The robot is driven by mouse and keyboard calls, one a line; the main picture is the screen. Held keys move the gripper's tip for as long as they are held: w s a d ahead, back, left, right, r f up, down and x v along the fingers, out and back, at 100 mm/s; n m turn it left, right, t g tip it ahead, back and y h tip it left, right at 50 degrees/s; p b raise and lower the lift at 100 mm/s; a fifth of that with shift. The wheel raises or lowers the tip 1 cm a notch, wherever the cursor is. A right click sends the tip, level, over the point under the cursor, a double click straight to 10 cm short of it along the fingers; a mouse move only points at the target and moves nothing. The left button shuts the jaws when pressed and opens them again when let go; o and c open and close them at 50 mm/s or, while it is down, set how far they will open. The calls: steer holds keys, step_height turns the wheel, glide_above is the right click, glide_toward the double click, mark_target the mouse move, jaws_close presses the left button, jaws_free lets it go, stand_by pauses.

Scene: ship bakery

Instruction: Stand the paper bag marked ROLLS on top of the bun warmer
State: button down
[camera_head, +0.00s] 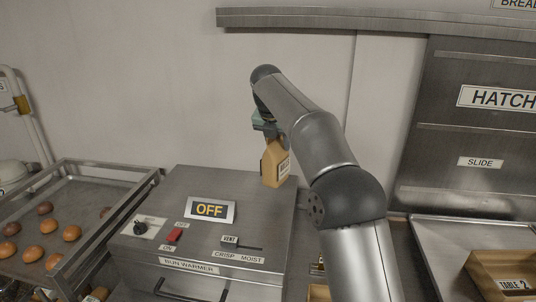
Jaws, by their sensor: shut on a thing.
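The brown paper bag (271,164) is upright, with a white label on its right side too small and turned to read. My gripper (266,133) is shut on the top of the bag. The bun warmer (182,189) is a grey metal box below, with an OFF display, a red switch, a dark knob and a vent slider. The bag's base shows over the back right part of the warmer's top. I cannot tell whether it touches the top or hangs just above it. My arm comes in from the right and hides part of the gripper.
A metal tray rack (100,172) with several buns stands left of the warmer. At right are the HATCH panel (470,135) and a wooden crate marked TABLE 2 (484,264). A shelf edge (330,20) runs along the wall above. The warmer's top left back is clear.

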steer(key=f, duration=0.1)
steer(key=w+a+f, duration=0.1)
steer(key=a+f, duration=0.1)
steer(key=shift+w+f+p, duration=0.1)
steer(key=shift+w+p, duration=0.25)
steer(key=shift+w, duration=0.05)
step_height(320, 180, down, 4)
steer(key=shift+w+a+r, duration=0.1)
steer(key=shift+a+r, duration=0.05)
steer(key=shift+r, duration=0.05)
steer(key=c, duration=0.9)
jaws_free()
steer(key=shift+f, duration=0.1)
